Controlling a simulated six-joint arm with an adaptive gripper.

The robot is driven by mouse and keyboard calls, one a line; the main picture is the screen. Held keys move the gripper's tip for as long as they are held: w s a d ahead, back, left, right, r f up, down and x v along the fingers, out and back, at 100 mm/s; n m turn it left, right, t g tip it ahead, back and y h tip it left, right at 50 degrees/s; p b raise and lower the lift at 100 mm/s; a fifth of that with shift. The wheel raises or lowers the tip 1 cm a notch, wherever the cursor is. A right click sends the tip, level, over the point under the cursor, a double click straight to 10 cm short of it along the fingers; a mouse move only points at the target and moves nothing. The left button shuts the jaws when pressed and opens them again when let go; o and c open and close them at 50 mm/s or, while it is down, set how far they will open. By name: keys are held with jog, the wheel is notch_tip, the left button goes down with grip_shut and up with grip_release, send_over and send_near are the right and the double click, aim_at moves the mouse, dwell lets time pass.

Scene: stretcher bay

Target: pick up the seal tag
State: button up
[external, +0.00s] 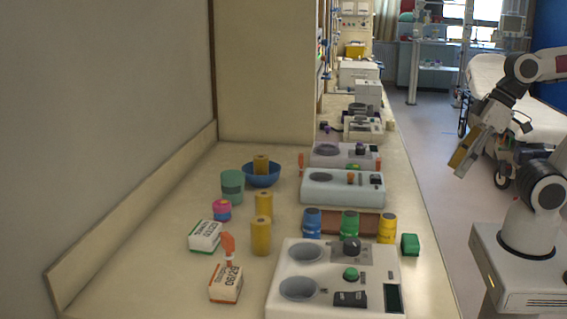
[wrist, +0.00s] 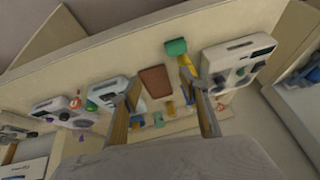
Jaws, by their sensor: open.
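No thing in view is clearly labelled as the seal tag. An orange tag-shaped piece (external: 228,244) stands upright at the white and orange box marked 06/29 (external: 225,283), at the front left of the counter. Similar small orange pieces show farther back, one beside the grey device (external: 301,161); I cannot tell which is the seal tag. My gripper (external: 463,160) is open and empty, raised to the right of the counter and well away from these pieces. In the wrist view its two fingers (wrist: 163,80) are spread, with the counter beyond them.
The counter holds a brown board (wrist: 155,82), a green block (external: 410,244), blue, green and yellow jars (external: 387,228), yellow cylinders (external: 261,235), a blue bowl (external: 262,178) and white devices (external: 342,188). Bare counter lies at the left. A bed (external: 487,75) stands behind my arm.

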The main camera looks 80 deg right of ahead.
jog(key=w+a+r+m+y, duration=0.1)
jog(key=w+a+m+y, duration=0.4)
jog(key=w+a, duration=0.5)
jog(key=w+a+r+m+y, duration=0.1)
jog(key=w+a+m+y, duration=0.2)
jog(key=w+a+m, duration=0.7)
jog(key=m+t, duration=0.4)
jog(key=m, duration=0.7)
send_near(228, 251)
jog(key=shift+w+d+f+y, duration=0.2)
jog(key=shift+w+f+y, duration=0.2)
jog(key=shift+w, duration=0.25)
jog(key=x, duration=0.2)
jog(key=shift+w+a, duration=0.15)
jog(key=shift+w, duration=0.1)
